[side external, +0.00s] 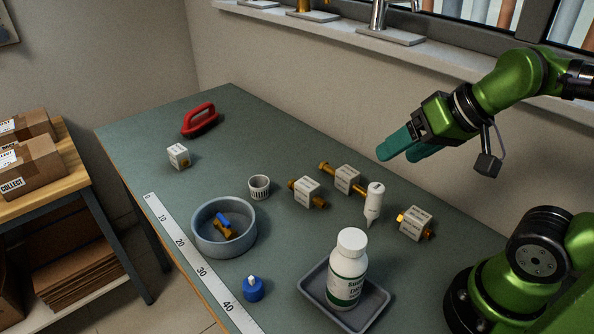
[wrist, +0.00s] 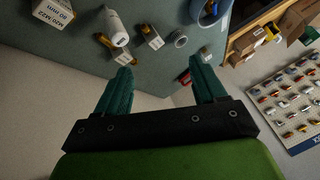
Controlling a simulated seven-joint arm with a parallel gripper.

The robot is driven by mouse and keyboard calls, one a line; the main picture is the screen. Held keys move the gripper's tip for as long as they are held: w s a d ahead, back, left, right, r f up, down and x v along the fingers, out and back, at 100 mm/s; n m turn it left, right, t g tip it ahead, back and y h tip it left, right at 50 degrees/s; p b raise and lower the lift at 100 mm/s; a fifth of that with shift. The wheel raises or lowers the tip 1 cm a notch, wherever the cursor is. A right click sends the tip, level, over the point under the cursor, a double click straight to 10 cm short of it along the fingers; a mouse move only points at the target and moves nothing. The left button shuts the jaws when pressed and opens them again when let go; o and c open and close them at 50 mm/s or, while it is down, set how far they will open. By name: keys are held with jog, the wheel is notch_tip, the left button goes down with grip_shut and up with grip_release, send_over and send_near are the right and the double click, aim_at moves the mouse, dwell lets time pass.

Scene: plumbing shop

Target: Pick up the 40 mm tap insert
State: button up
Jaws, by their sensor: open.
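Three brass tap inserts with white labelled blocks lie on the bench in the side view: one at left (side external: 307,191), one in the middle (side external: 348,179), one at right (side external: 415,223). Their labels are too small for me to tell which is 40 mm. In the wrist view, a large labelled block (wrist: 53,12) shows at the upper left, and an insert (wrist: 151,36) lies near the top centre. My gripper (side external: 402,150) is open and empty, raised above the bench's back edge; its teal fingers also show in the wrist view (wrist: 163,64).
A white-capped bottle (side external: 349,266) is in a grey tray (side external: 312,295). A grey bowl (side external: 197,236), ribbed cup (side external: 259,186), small white box (side external: 178,156) and red-handled tool (side external: 200,120) lie left. The wall is close behind.

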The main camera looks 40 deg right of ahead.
jog(key=w+a+f+n+g, duration=0.2)
jog(key=w+a+g, duration=0.1)
jog(key=a, duration=0.4)
jog(key=w+a+f+n+g, duration=0.2)
jog(key=w+a+n, duration=0.15)
jog(key=a, duration=0.35)
jog(key=g+h, duration=0.2)
send_over(253, 279)
notch_tip(253, 279, down, 4)
notch_tip(253, 279, down, 11)
jog(key=shift+w+r, duration=0.1)
jog(key=shift+w, duration=0.05)
notch_tip(253, 279, down, 5)
jog(key=shift+f, duration=0.15)
jog(key=c, duration=1.1)
